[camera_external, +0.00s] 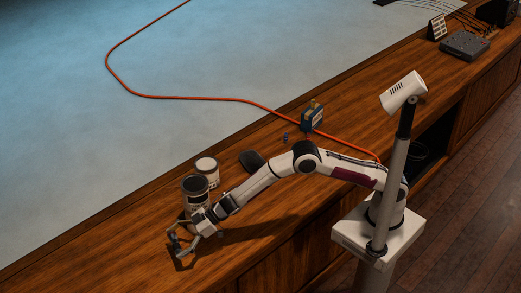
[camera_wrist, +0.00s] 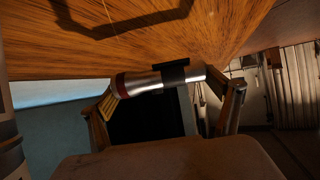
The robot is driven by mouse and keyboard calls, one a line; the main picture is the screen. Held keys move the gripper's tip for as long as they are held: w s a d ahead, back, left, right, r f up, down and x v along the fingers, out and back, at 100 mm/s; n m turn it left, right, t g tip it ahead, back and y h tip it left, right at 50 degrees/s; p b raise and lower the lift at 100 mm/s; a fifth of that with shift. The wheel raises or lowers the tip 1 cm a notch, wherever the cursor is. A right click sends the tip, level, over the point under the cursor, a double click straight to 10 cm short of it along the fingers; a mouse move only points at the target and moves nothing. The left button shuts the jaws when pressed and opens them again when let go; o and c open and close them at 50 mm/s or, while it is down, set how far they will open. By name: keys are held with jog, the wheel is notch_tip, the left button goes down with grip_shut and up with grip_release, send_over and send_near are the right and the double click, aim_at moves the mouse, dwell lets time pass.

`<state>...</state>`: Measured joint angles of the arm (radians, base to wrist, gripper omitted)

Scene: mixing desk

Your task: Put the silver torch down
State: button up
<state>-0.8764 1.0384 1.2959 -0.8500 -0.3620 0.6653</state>
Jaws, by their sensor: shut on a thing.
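The silver torch (camera_wrist: 160,79) is a shiny cylinder with a dark red band at its left end and a black band around its middle. In the wrist view it lies across between the two fingers of my gripper (camera_wrist: 163,95), which is shut on it end to end. In the external view my gripper (camera_external: 182,245) is low over the front left of the wooden desk, and the torch is too small to make out clearly there. The gripper's shadow falls on the wood. I cannot tell whether the torch touches the desk.
A dark-topped can (camera_external: 195,185) stands close behind my gripper, with a white-topped can (camera_external: 207,165) behind it. A black rounded object (camera_external: 252,160) and a blue box (camera_external: 312,117) are further right. An orange cable (camera_external: 190,98) runs behind. The wood (camera_external: 110,262) left of my gripper is clear.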

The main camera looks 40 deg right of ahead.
aim_at(173, 246)
jog(key=shift+f, duration=1.5)
jog(key=shift+f, duration=1.9)
jog(key=shift+f, duration=0.1)
jog(key=o, duration=1)
jog(key=shift+d, duration=0.1)
jog(key=shift+v, duration=2.5)
jog(key=shift+r, duration=3.6)
